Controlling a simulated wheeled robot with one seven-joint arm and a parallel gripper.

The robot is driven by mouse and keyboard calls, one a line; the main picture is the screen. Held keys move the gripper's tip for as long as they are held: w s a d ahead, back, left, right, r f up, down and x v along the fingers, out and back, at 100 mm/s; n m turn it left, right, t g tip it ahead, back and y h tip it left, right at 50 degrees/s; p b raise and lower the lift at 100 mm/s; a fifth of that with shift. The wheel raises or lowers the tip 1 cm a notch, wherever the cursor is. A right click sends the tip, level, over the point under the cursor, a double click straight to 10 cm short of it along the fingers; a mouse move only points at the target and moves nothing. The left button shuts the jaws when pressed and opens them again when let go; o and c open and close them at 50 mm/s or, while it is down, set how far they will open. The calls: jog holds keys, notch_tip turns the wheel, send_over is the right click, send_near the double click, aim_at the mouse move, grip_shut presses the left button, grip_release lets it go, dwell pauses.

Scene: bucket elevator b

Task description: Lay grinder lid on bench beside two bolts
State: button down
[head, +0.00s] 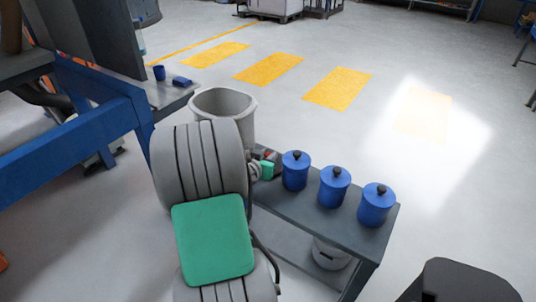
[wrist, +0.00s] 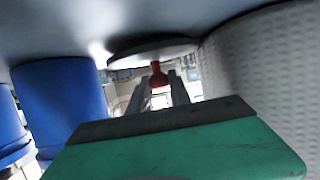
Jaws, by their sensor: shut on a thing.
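The grinder lid (wrist: 130,52) is a grey disc with a red knob (wrist: 158,76), seen near-edge-on in the wrist view, which appears upside down. My gripper (wrist: 159,80) has its two grey fingers shut on the red knob. The lid is at or just above the grey bench (head: 310,212); I cannot tell whether it touches. In the head view my gripper (head: 268,160) is at the bench's far left end, partly behind my arm, and the lid is mostly hidden. I cannot make out the two bolts in either view.
Three blue canisters with black knobs stand in a row on the bench, the nearest one (head: 295,172) just right of my gripper. A large pale bucket (head: 222,103) stands close on the other side.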

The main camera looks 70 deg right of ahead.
jog(key=c, duration=1.2)
grip_release()
